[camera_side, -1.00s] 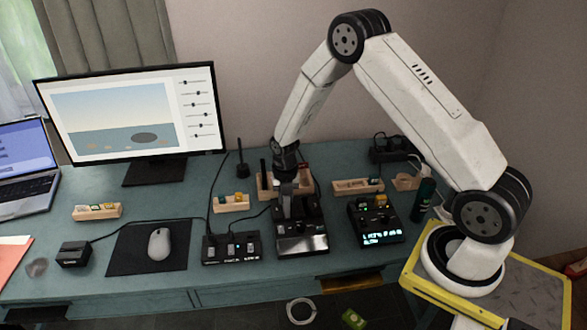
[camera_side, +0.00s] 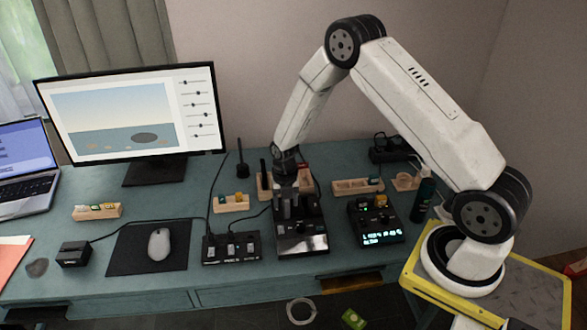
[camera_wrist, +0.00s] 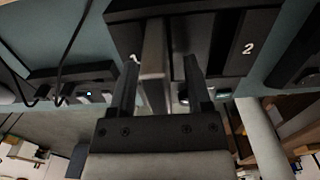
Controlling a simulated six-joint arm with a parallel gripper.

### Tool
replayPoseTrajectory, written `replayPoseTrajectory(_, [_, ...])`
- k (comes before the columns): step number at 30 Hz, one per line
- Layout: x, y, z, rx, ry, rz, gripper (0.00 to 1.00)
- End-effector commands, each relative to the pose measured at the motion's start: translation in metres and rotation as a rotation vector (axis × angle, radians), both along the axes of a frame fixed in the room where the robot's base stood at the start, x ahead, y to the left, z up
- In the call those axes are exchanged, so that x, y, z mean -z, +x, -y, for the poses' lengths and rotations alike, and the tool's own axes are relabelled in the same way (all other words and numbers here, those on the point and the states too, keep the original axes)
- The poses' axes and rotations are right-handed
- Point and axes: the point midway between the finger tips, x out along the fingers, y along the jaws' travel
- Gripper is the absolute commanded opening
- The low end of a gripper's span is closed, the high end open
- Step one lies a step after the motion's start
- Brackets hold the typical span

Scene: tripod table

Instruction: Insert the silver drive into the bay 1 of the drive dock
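The drive dock (camera_side: 303,244) is a black unit with a shiny front on the desk, right of the power strip. My gripper (camera_side: 296,212) points down over it and hides part of its top. In the wrist view the silver drive (camera_wrist: 154,62) is a narrow grey bar between the fingers of my gripper (camera_wrist: 160,62). The fingers stand apart, with a visible gap on the drive's right side. The dock (camera_wrist: 225,50) lies beneath, with a white 2 on its right part; the other mark is mostly hidden by the left finger. How deep the drive sits cannot be told.
A black power strip (camera_side: 231,248) with cables stands left of the dock. A black device with lit display (camera_side: 377,225) stands right. Wooden holders (camera_side: 231,203) and (camera_side: 358,186) a wooden tray lie behind. A mouse (camera_side: 159,244) on a dark mat lies further left.

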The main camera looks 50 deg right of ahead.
Motion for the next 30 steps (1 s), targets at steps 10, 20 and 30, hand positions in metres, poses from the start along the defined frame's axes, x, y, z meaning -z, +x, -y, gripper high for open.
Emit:
replayPoseTrajectory(10, [-0.002,0.000,0.000,0.000,0.000,0.000,0.63])
replayPoseTrajectory(20, [-0.027,0.000,0.000,0.000,-0.001,0.002,0.63])
replayPoseTrajectory(30, [-0.065,0.000,0.000,0.000,-0.001,0.002,0.63])
